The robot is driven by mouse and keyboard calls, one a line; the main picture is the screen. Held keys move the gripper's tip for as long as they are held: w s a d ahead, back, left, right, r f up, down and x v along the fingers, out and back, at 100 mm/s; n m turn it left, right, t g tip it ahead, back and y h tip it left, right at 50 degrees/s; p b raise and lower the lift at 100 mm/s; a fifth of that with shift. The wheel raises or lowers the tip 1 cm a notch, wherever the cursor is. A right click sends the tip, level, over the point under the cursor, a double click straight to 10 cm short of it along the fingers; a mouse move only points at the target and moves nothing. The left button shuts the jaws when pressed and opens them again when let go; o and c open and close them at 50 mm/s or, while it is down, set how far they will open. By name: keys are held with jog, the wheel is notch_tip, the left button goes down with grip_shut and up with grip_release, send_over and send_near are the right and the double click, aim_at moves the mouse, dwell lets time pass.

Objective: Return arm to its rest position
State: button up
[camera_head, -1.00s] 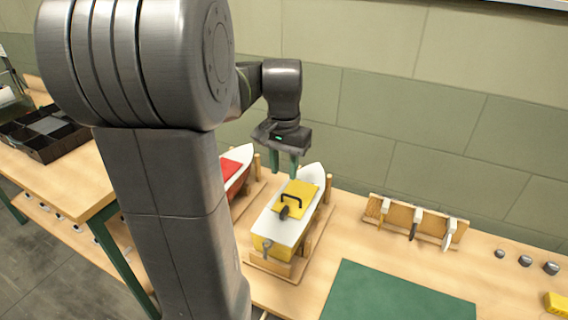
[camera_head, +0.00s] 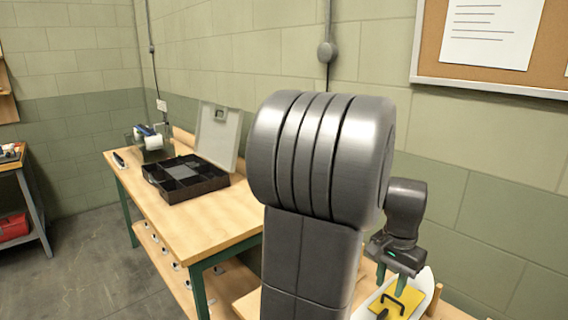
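My gripper (camera_head: 392,279) hangs at the lower right, with two green fingers pointing down. The fingers stand apart with nothing seen between them, so it is open. It is just above or behind the far part of a white and yellow model boat (camera_head: 419,286). The boat has a yellow hatch (camera_head: 399,302) with a black handle. I cannot tell whether the fingertips touch the boat. My grey arm fills the middle of the view and hides part of the bench. The lower part of the boat is cut off by the bottom edge.
A wooden bench (camera_head: 215,222) on the left carries a black compartment tray (camera_head: 186,181) and an upright pale lid or panel (camera_head: 217,134). A shelf with a red box (camera_head: 13,227) stands far left. A block wall with a cork board (camera_head: 500,83) is behind. Floor at left is clear.

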aim_at(381, 312)
notch_tip(381, 312, down, 9)
jog(key=shift+f, duration=0.1)
dwell(0.5)
notch_tip(381, 312, up, 14)
notch_tip(381, 312, down, 13)
jog(key=shift+f, duration=0.4)
jog(key=shift+w+n, duration=0.1)
jog(key=shift+n, duration=0.5)
jog(key=n, duration=0.6)
jog(key=shift+a+n, duration=0.2)
jog(key=shift+n, duration=0.1)
